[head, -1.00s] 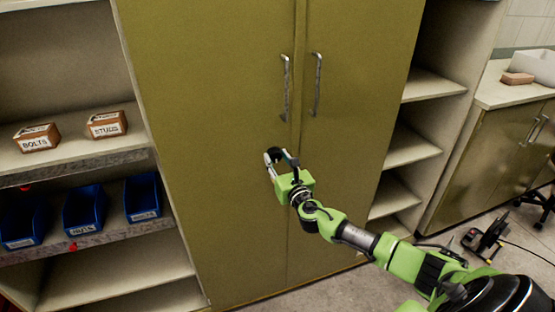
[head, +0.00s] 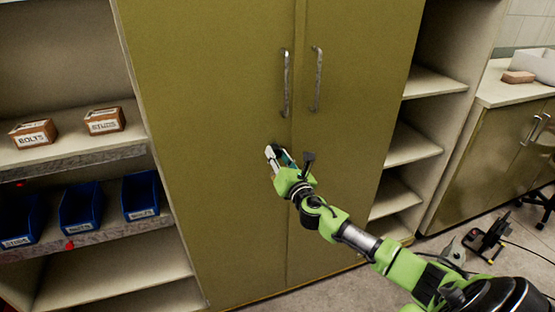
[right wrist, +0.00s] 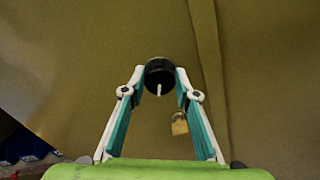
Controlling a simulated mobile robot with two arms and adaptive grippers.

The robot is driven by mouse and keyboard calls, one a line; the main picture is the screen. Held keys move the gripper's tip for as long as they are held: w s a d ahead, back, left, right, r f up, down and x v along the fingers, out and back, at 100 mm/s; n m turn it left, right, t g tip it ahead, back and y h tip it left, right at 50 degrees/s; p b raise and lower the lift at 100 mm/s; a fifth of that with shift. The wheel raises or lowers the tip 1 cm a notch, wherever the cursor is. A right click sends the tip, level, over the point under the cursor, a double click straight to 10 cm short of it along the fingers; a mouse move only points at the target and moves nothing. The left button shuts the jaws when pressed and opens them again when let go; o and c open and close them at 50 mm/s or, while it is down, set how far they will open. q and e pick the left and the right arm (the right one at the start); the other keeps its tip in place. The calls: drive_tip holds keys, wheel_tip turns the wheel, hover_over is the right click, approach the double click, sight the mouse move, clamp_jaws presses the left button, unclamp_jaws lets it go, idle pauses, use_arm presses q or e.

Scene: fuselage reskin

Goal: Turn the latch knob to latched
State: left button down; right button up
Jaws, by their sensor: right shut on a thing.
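The latch knob (right wrist: 160,72) is a round black knob with a white pointer mark, on the olive cabinet door (head: 235,120). In the right wrist view the mark points down toward my gripper's base. My right gripper (head: 279,153) is at the door, below the handles. In the right wrist view, its two fingertips (right wrist: 160,75) are shut on the knob, one on each side. In the head view the gripper hides the knob. I cannot read any latched or unlatched label. My left gripper is not in view.
A small brass padlock (right wrist: 179,123) shows beside the right finger. Two metal door handles (head: 286,85) are above the gripper. Open shelves with boxes (head: 104,120) and blue bins (head: 82,208) stand left. Empty shelves (head: 412,148) and a counter (head: 505,92) stand right.

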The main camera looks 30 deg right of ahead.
drive_tip(key=m+b, duration=0.1)
drive_tip(key=m, duration=0.5)
drive_tip(key=shift+d+f+m+b, duration=0.1)
drive_tip(key=shift+m+b, duration=0.2)
drive_tip(key=shift+b, duration=0.05)
drive_tip(key=m, duration=0.2)
drive_tip(key=shift+m, duration=0.3)
drive_tip(key=shift+m+b, duration=0.3)
drive_tip(key=shift+m, duration=1.6)
drive_tip(key=o, duration=1.1)
drive_tip(key=shift+c, duration=0.2)
drive_tip(key=shift+d, duration=0.1)
drive_tip(key=shift+s+f, duration=0.1)
